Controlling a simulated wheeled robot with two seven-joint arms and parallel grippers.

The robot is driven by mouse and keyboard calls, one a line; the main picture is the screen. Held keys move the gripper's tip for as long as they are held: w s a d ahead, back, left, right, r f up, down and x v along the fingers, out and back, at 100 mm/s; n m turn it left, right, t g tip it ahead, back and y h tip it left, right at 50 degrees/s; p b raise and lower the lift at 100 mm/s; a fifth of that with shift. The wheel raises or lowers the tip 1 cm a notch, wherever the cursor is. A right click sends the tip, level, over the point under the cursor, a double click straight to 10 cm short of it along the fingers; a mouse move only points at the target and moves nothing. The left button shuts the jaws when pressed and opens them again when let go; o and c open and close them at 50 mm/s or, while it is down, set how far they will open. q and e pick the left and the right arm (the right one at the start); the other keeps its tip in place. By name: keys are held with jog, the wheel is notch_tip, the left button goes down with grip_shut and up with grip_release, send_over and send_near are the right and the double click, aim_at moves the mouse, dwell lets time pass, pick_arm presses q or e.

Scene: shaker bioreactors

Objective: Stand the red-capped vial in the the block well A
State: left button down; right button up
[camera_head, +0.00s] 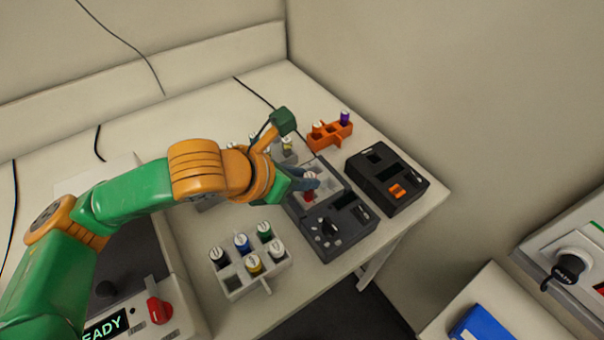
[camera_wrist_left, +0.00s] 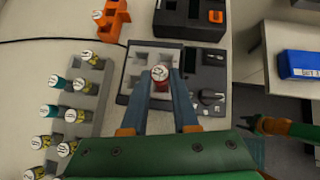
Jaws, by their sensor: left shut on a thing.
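The red-capped vial (camera_head: 309,178) has a pale disc on top and a red side; it also shows in the left wrist view (camera_wrist_left: 160,74). My left gripper (camera_head: 303,184) is shut on it, one finger on each side in the left wrist view (camera_wrist_left: 160,84). The vial is upright over the light grey block (camera_head: 333,180), whose square wells also show in the left wrist view (camera_wrist_left: 131,68). The fingers and vial hide part of the block. I cannot tell whether the vial's base is inside a well. My right gripper (camera_wrist_left: 252,124) shows small, apart from the block.
The block sits on a dark device with a knob (camera_head: 345,225). A black device (camera_head: 387,180) stands to its right and an orange rack (camera_head: 330,134) behind. A grey rack of several vials (camera_head: 236,284) stands in front. The table's right edge is close.

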aim_at(302, 201)
pick_arm(q)
jog(key=shift+f+b, duration=0.5)
jog(key=shift+f, duration=0.45)
jog(key=c, duration=0.6)
grip_release()
jog(key=shift+r, duration=0.1)
notch_tip(302, 201, up, 7)
jog(key=p, duration=0.8)
